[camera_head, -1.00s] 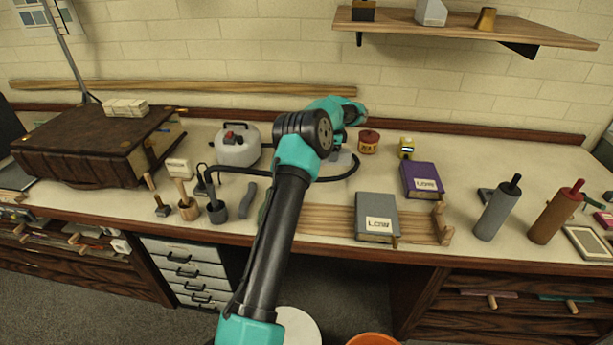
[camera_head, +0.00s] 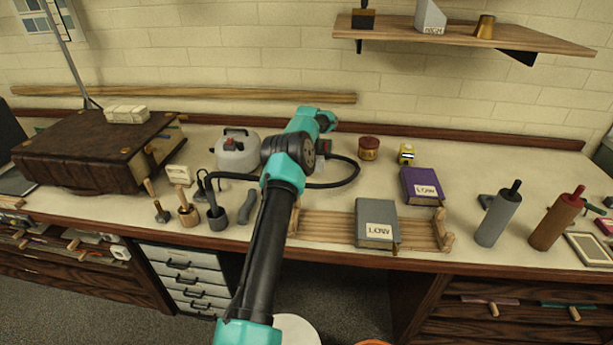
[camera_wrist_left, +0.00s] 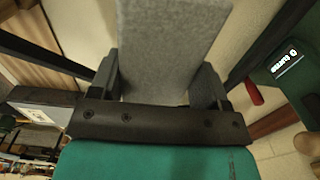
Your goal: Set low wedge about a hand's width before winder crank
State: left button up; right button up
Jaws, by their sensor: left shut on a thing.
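In the left wrist view my left gripper (camera_wrist_left: 160,88) is shut on a plain grey block (camera_wrist_left: 165,45), which I take for the low wedge. Its far end runs out of the frame, so its full shape is hidden. In the head view my left arm hides the gripper and the block. I cannot pick out the winder crank surely; a red handle (camera_wrist_left: 254,92) shows beside a dark green labelled body (camera_wrist_left: 285,65) in the wrist view. My right gripper is not in view.
A grey book (camera_head: 377,220) stands on a wooden rack (camera_head: 325,228), with a purple book (camera_head: 421,184) behind it. Rollers (camera_head: 498,218) stand at right. Some tabletop behind the rack is clear.

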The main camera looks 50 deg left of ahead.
pick_arm(q)
jog(key=shift+f, duration=1.15)
jog(key=shift+f, duration=2.45)
jog(key=shift+f, duration=0.15)
jog(key=o, duration=1)
notch_tip(320, 180, up, 12)
jog(key=shift+d+r, duration=0.1)
jog(key=shift+r, duration=0.05)
